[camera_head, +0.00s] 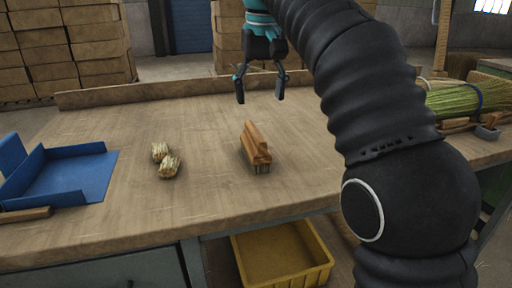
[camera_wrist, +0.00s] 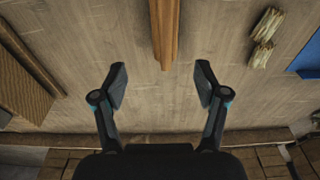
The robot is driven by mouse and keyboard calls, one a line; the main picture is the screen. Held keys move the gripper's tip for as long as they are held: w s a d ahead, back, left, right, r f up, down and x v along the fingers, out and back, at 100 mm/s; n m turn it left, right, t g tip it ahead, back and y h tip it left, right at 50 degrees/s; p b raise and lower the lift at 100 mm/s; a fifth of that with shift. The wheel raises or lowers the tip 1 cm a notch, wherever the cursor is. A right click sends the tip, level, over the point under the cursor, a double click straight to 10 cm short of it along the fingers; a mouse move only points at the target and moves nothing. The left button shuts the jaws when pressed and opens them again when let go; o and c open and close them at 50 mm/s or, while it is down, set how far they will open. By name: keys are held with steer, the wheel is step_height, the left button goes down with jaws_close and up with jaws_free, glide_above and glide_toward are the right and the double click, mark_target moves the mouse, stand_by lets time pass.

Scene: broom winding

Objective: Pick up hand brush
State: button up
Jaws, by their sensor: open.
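The hand brush (camera_head: 256,145) lies on the workbench with its brown wooden back up and dark bristles down. In the wrist view its wooden end (camera_wrist: 164,30) shows at the top centre, and the rest runs out of the frame. My gripper (camera_head: 260,98) is open and empty above the bench, behind the brush as the head view sees it. In the wrist view the two fingers (camera_wrist: 161,85) are spread wide, with bare tabletop between them. The brush end lies beyond the fingertips, roughly in line with the gap, and is not touched.
Two pale bristle bundles (camera_head: 167,163) lie left of the brush. A blue dustpan-like tray (camera_head: 75,175) is at the left. Green broom fibres (camera_head: 460,98) lie at the right. A low wooden ledge (camera_head: 140,95) edges the bench's back. A yellow crate (camera_head: 283,278) stands below the front edge.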

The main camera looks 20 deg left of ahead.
mark_target(257, 130)
steer(key=shift+a+f, duration=0.25)
steer(key=shift+f, duration=0.05)
steer(key=f+b, duration=0.1)
steer(key=f, duration=0.1)
steer(key=f+b, duration=0.1)
steer(key=f, duration=0.2)
steer(key=f+b, duration=0.1)
steer(key=f, duration=0.1)
steer(key=shift+w+a+f+b, duration=0.25)
steer(key=shift+w+f+b, duration=0.05)
steer(key=shift+w+f, duration=0.1)
steer(key=shift+a+f+b, duration=0.15)
steer(key=shift+f+b, duration=0.35)
steer(key=shift+f, duration=0.85)
steer(key=shift+a+f+b, duration=0.1)
steer(key=shift+f+b, duration=0.4)
steer(key=shift+f, duration=0.8)
steer(key=c, duration=1.3)
steer(key=shift+r, duration=0.1)
